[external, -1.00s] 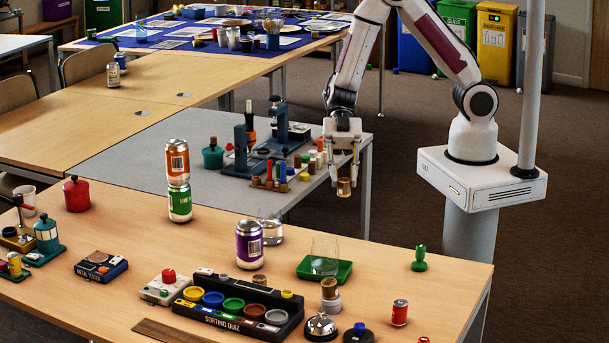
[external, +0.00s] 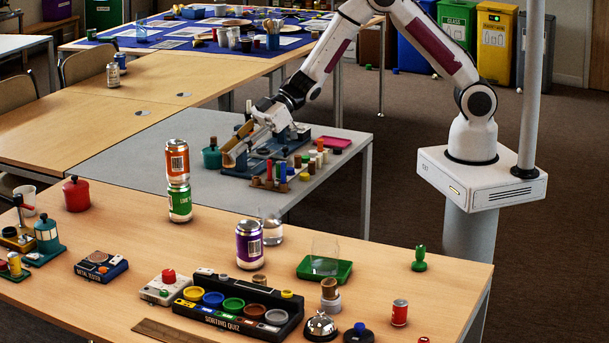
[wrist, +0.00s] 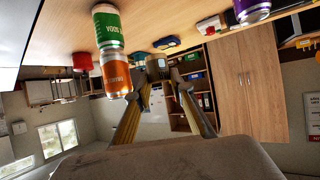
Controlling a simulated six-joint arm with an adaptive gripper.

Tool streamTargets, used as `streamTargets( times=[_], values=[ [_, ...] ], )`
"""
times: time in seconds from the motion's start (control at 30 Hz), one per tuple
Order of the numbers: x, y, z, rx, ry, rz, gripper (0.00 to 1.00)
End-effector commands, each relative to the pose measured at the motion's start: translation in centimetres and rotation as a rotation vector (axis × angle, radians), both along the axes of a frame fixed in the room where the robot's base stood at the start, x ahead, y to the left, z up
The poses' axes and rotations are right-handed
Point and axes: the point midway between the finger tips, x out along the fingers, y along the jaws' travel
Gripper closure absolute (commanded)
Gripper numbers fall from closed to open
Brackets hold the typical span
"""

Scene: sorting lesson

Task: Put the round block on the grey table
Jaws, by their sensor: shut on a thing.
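My gripper (external: 234,153) is tilted sideways, fingers pointing down to the left, above the grey table (external: 130,172). It is shut on a small brown round block (external: 228,160). In the wrist view the round block (wrist: 157,67) sits between the two fingertips, against a background of shelves. In the external view the block is small and partly covered by the fingers, and I cannot tell its exact height above the table.
A teal jar (external: 211,158), blue stands and several small coloured pieces are close to my gripper. A pink tray (external: 336,142) lies at the table's right side. Stacked cans (external: 179,203) stand on the front wooden table. The grey table's left part is clear.

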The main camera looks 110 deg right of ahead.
Motion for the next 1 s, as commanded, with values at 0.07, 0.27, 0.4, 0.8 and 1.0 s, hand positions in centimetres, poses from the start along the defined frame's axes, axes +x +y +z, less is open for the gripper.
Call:
streamTargets(
  times=[0.07, 0.27, 0.4, 0.8, 1.0],
  values=[
    [0.7, -1.9, 0.1, -0.001, -0.001, -0.064, 0.9],
    [1.9, -6.2, 0.4, 0.0, -0.002, -0.209, 0.9],
    [2.3, -8.6, 0.3, -0.001, 0.0, -0.295, 0.9],
    [2.7, -14.2, 0.2, 0.0, 0.0, -0.497, 0.9],
    [2.6, -16.4, -0.1, 0.0, 0.001, -0.58, 0.9]
  ],
)
